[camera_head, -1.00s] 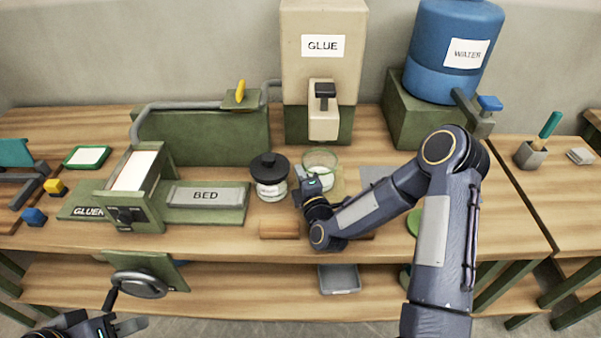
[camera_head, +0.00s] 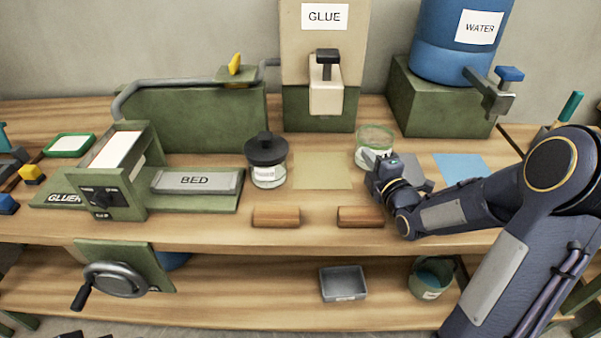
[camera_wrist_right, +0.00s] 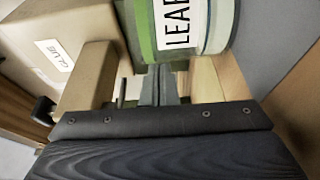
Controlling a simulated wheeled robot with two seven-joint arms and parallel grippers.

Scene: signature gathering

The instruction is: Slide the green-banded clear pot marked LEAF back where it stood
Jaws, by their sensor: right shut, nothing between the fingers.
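The clear pot with the green band (camera_head: 375,138) stands upright on the table, just right of the tan mat (camera_head: 322,172). In the right wrist view its LEAF label and green bands (camera_wrist_right: 185,25) fill the top middle. My right gripper (camera_head: 374,160) is shut and empty at the pot's near side, low over the table. In the wrist view its closed fingers (camera_wrist_right: 160,85) are right by the pot's wall; I cannot tell if they touch.
A black-lidded jar (camera_head: 267,162) stands left of the tan mat. Two wooden blocks (camera_head: 276,217) (camera_head: 360,217) lie along the front. The glue dispenser (camera_head: 325,90) is behind. A grey sheet (camera_head: 418,170) and a blue sheet (camera_head: 461,167) lie to the right. The tan mat is bare.

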